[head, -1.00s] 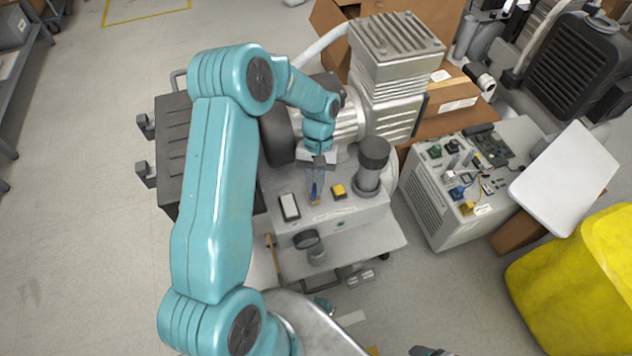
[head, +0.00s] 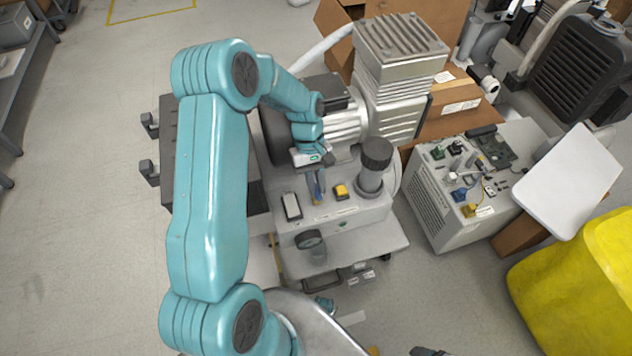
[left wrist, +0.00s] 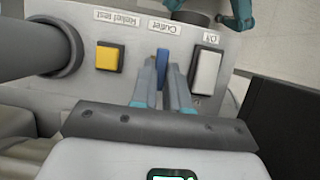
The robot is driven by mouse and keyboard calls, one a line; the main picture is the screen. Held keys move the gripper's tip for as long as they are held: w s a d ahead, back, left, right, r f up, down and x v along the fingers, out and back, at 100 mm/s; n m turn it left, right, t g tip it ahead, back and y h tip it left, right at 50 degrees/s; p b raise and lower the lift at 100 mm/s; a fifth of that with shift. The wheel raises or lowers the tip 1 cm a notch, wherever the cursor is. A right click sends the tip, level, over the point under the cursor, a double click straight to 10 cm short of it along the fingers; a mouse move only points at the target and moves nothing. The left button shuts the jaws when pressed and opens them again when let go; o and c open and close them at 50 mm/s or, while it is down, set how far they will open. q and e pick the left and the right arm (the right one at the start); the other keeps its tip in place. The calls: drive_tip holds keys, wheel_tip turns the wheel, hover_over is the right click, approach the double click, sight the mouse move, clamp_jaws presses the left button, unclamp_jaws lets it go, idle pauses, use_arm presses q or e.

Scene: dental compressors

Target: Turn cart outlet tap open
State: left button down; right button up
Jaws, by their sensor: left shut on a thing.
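The cart's outlet tap has a blue lever (left wrist: 162,65) under a label reading "Outlet" in the left wrist view. It stands on the grey panel between a yellow button (left wrist: 109,56) and a white rocker switch (left wrist: 206,72). My left gripper (left wrist: 161,92) is shut on the blue lever, with one finger on each side. In the head view my left gripper (head: 316,190) reaches down to the panel from behind, and its fingers partly hide the lever. The lever runs roughly up and down in the wrist picture.
A dark-capped cylinder (head: 373,165) rises from the panel right of the yellow button. The motor and finned compressor (head: 402,75) stand behind. A second grey unit (head: 440,205) stands right, beside a yellow covered object (head: 580,270).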

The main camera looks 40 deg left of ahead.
use_arm(q)
drive_tip(key=shift+w+a+r, duration=0.1)
drive_tip(key=shift+w, duration=0.05)
drive_tip(key=c, duration=1.1)
unclamp_jaws()
drive_tip(key=p+v, duration=0.2)
drive_tip(key=v, duration=1.4)
drive_tip(key=shift+r, duration=0.1)
